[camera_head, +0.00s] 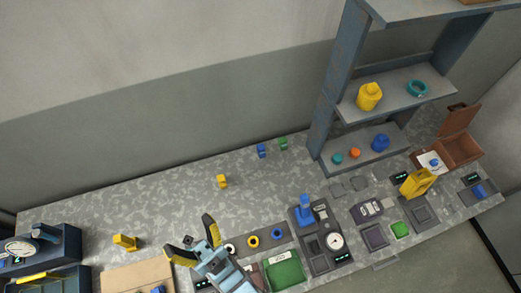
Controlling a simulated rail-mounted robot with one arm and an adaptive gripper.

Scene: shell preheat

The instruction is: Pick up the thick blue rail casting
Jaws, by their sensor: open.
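My gripper (190,237) is at the bottom centre, above the front of the bench; its two dark and yellow fingers are spread wide and nothing is between them. Several blue pieces are in view, and I cannot tell which is the thick rail casting. A small blue block (261,151) stands at the back of the bench beside a green one (283,143). Another blue piece (158,290) is cut off at the bottom edge, by a tan board. A third blue piece (480,191) lies on a dark pad at the far right. All are apart from my gripper.
A yellow block (222,181) and a yellow piece (125,242) stand on the bench (170,205). A gauge device with a blue top (305,212) is right of my gripper. A shelf (400,90) rises behind right. The back-left bench is clear.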

